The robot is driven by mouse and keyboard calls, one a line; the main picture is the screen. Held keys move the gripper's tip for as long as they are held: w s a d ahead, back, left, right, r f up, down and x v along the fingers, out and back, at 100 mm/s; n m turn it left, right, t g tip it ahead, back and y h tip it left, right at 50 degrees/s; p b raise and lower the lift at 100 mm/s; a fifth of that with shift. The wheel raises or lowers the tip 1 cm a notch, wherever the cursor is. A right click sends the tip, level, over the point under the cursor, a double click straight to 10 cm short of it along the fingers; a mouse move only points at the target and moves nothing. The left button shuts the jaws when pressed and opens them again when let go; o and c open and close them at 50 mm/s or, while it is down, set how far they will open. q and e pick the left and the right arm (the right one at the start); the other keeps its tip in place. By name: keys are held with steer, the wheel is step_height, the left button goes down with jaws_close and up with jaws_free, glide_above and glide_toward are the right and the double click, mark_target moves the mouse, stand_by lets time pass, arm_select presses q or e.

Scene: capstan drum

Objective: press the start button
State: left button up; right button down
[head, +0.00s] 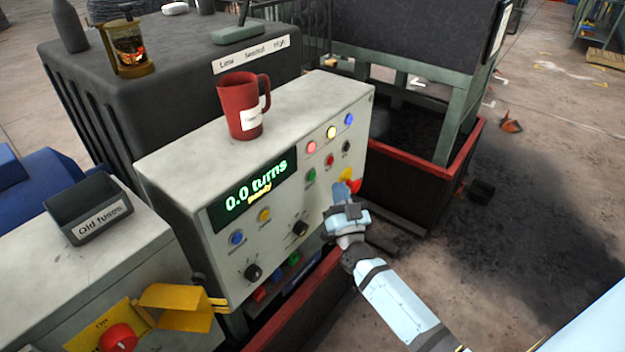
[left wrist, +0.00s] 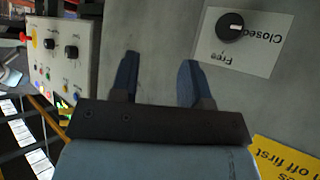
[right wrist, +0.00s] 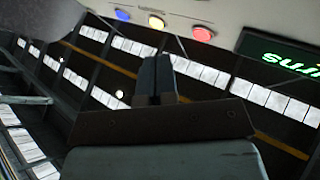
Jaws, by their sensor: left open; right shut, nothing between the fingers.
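The grey control panel (head: 290,215) has a display reading "0.0 turns" (head: 252,190). On its right part are a green button (head: 311,174), a red button (head: 329,160) and a black button (head: 346,146). Their labels are too small to read, so I cannot confirm which is start. My right gripper (head: 340,188) is shut and empty before the panel's lower right, below the green button and beside a red knob (head: 354,185). Its closed fingers show in the right wrist view (right wrist: 156,78). My left gripper (left wrist: 159,78) is open and empty, seen only in the left wrist view.
Three lit lamps, red (head: 311,147), yellow (head: 331,132) and blue (head: 348,119), sit above the buttons. A red mug (head: 240,105) stands on the panel top. A yellow-framed red button (head: 118,338) is at lower left. A Free/Closed knob (left wrist: 231,26) lies near my left gripper.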

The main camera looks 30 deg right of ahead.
mark_target(311, 176)
steer(key=w, duration=0.1)
steer(key=w+a, duration=0.1)
steer(key=w, duration=0.2)
steer(key=shift+a+b, duration=0.3)
steer(key=shift+a, duration=0.1)
stand_by(0.5)
stand_by(0.8)
steer(key=shift+w, duration=0.2)
steer(key=shift+w+a, duration=0.15)
steer(key=shift+w, duration=0.1)
steer(key=shift+w+r, duration=0.1)
steer(key=shift+w, duration=0.05)
stand_by(0.9)
